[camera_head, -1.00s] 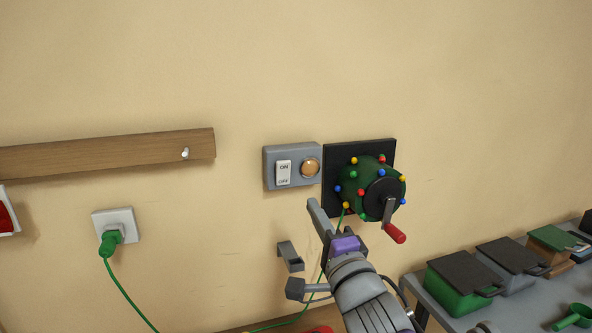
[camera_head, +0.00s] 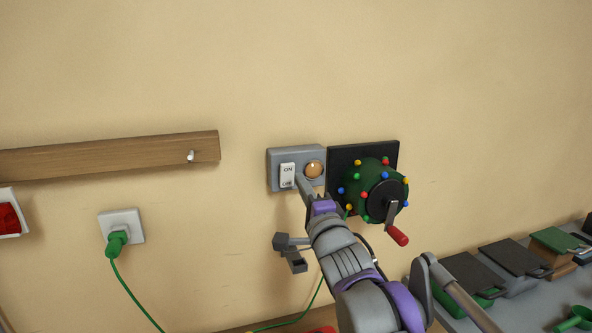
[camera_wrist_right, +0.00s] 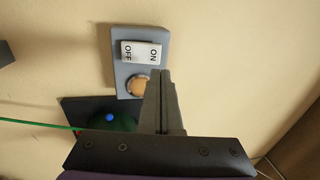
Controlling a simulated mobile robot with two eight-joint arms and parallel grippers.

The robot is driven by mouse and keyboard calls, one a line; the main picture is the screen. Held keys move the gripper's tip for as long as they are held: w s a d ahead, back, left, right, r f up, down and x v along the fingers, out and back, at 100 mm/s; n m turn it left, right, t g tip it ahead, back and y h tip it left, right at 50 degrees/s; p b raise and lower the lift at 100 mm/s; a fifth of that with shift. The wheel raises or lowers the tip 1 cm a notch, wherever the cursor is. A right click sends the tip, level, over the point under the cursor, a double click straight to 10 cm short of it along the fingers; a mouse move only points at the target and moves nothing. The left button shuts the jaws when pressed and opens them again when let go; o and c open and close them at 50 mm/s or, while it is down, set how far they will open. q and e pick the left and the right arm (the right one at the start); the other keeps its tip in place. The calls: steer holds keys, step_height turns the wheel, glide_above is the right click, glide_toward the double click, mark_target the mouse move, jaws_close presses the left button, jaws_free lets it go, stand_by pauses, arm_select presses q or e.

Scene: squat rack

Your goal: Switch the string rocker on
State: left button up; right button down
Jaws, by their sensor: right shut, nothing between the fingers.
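The white rocker (camera_head: 287,174), marked ON at its top and OFF at its bottom, sits on a grey wall box (camera_head: 306,155) beside a round orange lamp (camera_head: 313,169). The rocker also shows in the right wrist view (camera_wrist_right: 141,52). My right gripper (camera_head: 301,180) is shut and empty. Its tips are at the rocker's lower right, by the OFF end in the head view, and partly cover the box. In the right wrist view the shut fingers (camera_wrist_right: 160,75) overlap the lamp's edge. I cannot tell whether they touch the rocker. My left gripper is not in view.
A green drum with coloured bulbs (camera_head: 371,186) and a red-handled crank (camera_head: 397,236) stands just right of the box. A grey wall bracket (camera_head: 297,263) is below. A green plug (camera_head: 116,242) is in a socket at left. Lidded bins (camera_head: 470,272) stand at right.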

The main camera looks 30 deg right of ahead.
mark_target(292, 165)
steer(key=shift+p+x, duration=0.3)
steer(key=shift+x, duration=2)
steer(key=shift+r, duration=0.1)
